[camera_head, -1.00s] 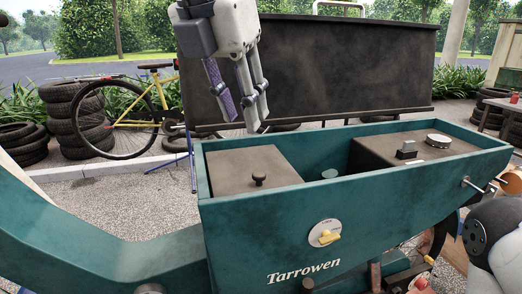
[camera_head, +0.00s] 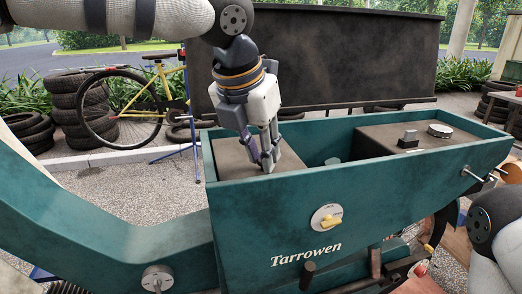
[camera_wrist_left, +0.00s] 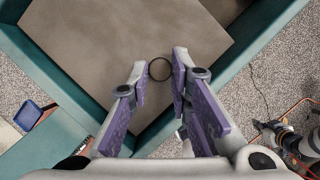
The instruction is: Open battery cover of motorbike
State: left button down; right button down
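The brown battery cover (camera_head: 228,160) sits in the left end of the teal motorbike body (camera_head: 400,185), flat and level with its surroundings. It fills the upper middle of the left wrist view (camera_wrist_left: 95,40). Its small round knob (camera_wrist_left: 160,69) shows there as a dark ring between my fingertips; in the head view my fingers hide it. My left gripper (camera_head: 268,165) points down over the cover, close to the knob. Its purple-padded fingers (camera_wrist_left: 159,75) stand apart with a narrow gap on either side of the knob. My right gripper is out of view.
A yellow-levered round switch (camera_head: 326,218) is on the body's front wall. Right of the cover is an open recess, then another brown panel (camera_head: 385,133) with a round cap (camera_head: 440,130). A dark upright panel (camera_head: 330,60) stands behind. A bicycle and tyres are at back left.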

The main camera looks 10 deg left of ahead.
aim_at(244, 162)
pick_arm(q)
jog(key=shift+w+r, duration=0.1)
